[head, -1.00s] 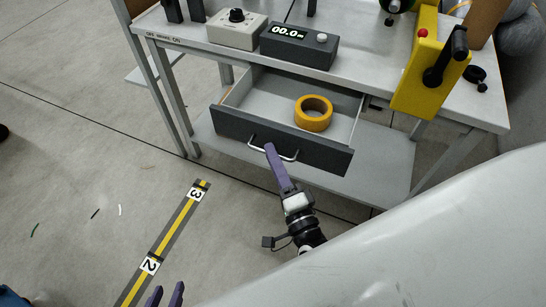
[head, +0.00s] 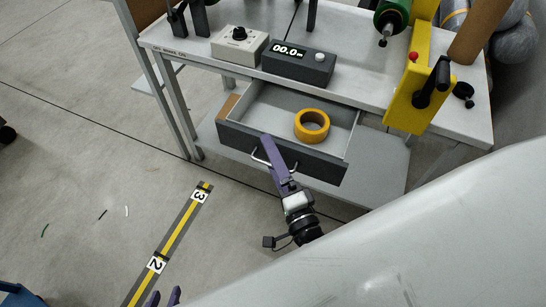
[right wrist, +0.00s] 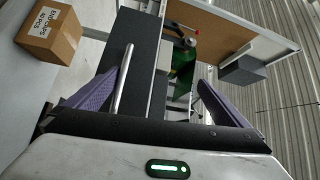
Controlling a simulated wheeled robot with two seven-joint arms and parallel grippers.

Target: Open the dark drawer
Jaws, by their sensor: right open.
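The dark drawer (head: 315,166) under the bench is pulled partly out, its inside showing. Its silver handle (head: 258,157) is partly hidden by my right gripper (head: 268,142), whose fingers overlap the drawer front in the head view. In the right wrist view the right gripper (right wrist: 155,95) is open. The handle (right wrist: 123,80) lies between its fingers, much closer to the left one in the picture; contact cannot be told. My left gripper (head: 164,297) shows only its two purple fingertips at the bottom edge, apart and away from the drawer.
An orange tape roll (head: 312,125) lies in the drawer. A grey control box (head: 238,45), a dark display box (head: 298,64) and a yellow stand (head: 415,90) are on the bench (head: 365,75). A lower shelf (head: 380,180) lies below the drawer. Floor at left is mostly clear.

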